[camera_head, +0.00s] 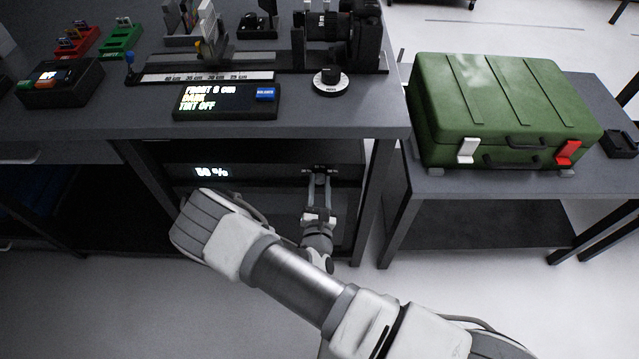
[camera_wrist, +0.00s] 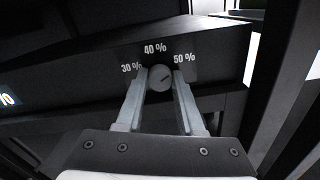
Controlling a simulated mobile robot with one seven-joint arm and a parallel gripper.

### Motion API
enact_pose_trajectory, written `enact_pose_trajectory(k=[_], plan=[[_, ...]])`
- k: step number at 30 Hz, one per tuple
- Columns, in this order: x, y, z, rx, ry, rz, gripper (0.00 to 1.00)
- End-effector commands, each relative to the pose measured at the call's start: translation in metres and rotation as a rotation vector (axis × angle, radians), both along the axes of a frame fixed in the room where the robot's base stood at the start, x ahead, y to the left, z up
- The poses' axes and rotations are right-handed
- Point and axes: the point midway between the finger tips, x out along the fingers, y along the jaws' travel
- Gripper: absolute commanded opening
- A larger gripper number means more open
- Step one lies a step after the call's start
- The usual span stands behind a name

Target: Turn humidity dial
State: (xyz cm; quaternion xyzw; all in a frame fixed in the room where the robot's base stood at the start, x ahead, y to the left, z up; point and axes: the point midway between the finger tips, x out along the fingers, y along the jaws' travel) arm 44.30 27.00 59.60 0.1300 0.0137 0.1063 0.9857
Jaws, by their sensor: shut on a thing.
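The humidity dial (camera_wrist: 160,78) is a round grey knob with a dark pointer line on the front of a dark unit under the table. Labels 30 %, 40 % and 50 % arc around it. The pointer line slants to the upper right, toward the 50 % label. My gripper (camera_wrist: 160,84) has one finger on each side of the dial and is shut on it. In the head view my gripper (camera_head: 320,176) reaches the unit's front, and the dial is hidden there. A lit display (camera_head: 211,172) on the unit reads 50 %.
The dark tabletop (camera_head: 330,118) overhangs the unit. A table leg (camera_head: 376,195) stands close right of my gripper. A green case (camera_head: 500,105) sits on the right table.

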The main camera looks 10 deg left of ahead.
Motion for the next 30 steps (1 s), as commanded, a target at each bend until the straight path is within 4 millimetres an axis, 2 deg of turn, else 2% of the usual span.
enact_pose_trajectory(k=[1, 5, 17, 23, 30], plan=[[0.0, -0.0001, -0.0001, 0.0, 0.0, 0.0, 0.22], [0.0, -0.0001, -0.0001, 0.0, 0.0, 0.0, 0.0], [0.0, 0.0001, 0.0005, -0.037, -0.008, 0.0, 0.0], [-0.0004, 0.0, 0.0004, -0.145, -0.032, 0.001, 0.0], [-0.0004, 0.0002, 0.0008, -0.347, -0.083, 0.001, 0.0]])
